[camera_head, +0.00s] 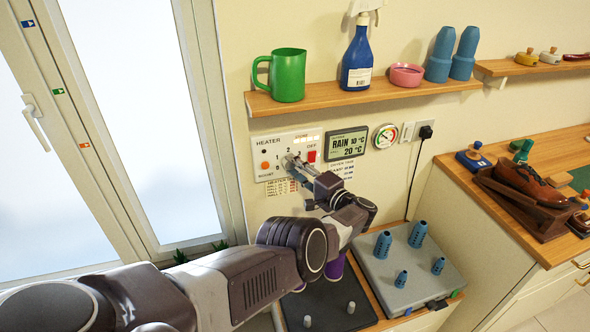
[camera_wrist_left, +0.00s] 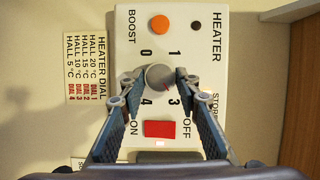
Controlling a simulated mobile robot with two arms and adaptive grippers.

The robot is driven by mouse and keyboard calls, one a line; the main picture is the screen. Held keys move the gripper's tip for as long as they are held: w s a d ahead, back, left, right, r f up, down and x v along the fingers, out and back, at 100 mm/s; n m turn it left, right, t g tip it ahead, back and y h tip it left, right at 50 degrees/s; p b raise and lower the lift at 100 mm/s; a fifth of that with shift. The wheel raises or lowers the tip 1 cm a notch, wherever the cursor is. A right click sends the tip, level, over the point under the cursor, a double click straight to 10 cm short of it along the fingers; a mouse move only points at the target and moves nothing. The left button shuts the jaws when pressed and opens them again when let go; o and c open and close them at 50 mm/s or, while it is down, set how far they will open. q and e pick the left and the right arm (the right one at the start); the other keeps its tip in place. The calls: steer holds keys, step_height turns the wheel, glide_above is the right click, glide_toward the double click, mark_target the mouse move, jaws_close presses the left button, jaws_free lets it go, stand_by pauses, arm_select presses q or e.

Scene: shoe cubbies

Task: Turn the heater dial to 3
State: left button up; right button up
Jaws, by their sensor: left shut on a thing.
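The white heater panel (camera_head: 265,171) is on the wall below the shelf; it also shows in the left wrist view (camera_wrist_left: 206,20). The grey round dial (camera_wrist_left: 159,77) sits among printed numbers; 0, 1, 3 and 4 show, and the rest are hidden by the fingers. My left gripper (camera_wrist_left: 157,82) is shut on the dial, one finger on each side. Where the dial points I cannot tell clearly. In the head view my left gripper (camera_head: 294,163) covers most of the dial. My right gripper is not in view.
A red ON/OFF switch (camera_wrist_left: 159,129) and an orange boost button (camera_wrist_left: 160,23) are close to the dial. A dial chart (camera_wrist_left: 84,66) is on the wall. A shelf (camera_head: 360,99) with a green mug (camera_head: 288,75) is above. A grey tray (camera_head: 395,280) with blue pieces is below.

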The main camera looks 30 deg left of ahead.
arm_select(q)
steer(key=shift+a+r+m, duration=0.1)
steer(key=shift+m, duration=0.2)
stand_by(0.6)
steer(key=o, duration=1.2)
steer(key=shift+c, duration=0.2)
